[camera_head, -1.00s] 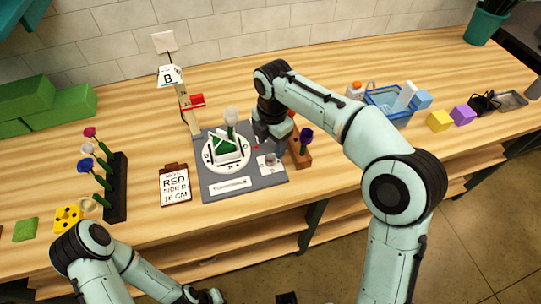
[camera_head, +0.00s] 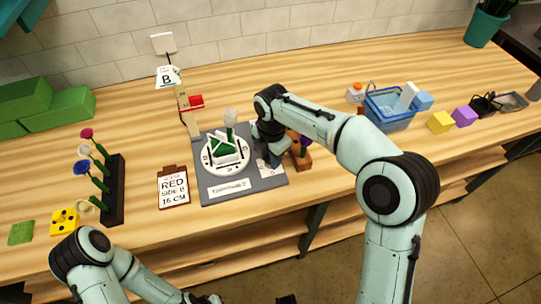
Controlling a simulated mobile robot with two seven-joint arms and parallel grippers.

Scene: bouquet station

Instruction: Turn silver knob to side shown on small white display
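A grey board (camera_head: 245,190) on the bench carries a round white turntable dial (camera_head: 212,165) with letters on its rim and a green-and-white block with a white flower. The silver knob, at the board's right side, is now hidden behind my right gripper (camera_head: 268,160). That gripper points down over the knob; its fingers are too small and dark to tell open from shut. A white card (camera_head: 166,78) with a black B hangs on the wooden stand behind. A small white square (camera_head: 163,43) tops that stand; I read no letter on it. My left gripper (camera_head: 207,298) is barely in view at the bottom edge.
A clipboard (camera_head: 173,187) reads RED SIDE B 16 CM. A black flower rack (camera_head: 116,190) stands to its left. A wooden block (camera_head: 300,158) with a purple flower is close right of my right gripper. A blue basket (camera_head: 388,108) stands farther right.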

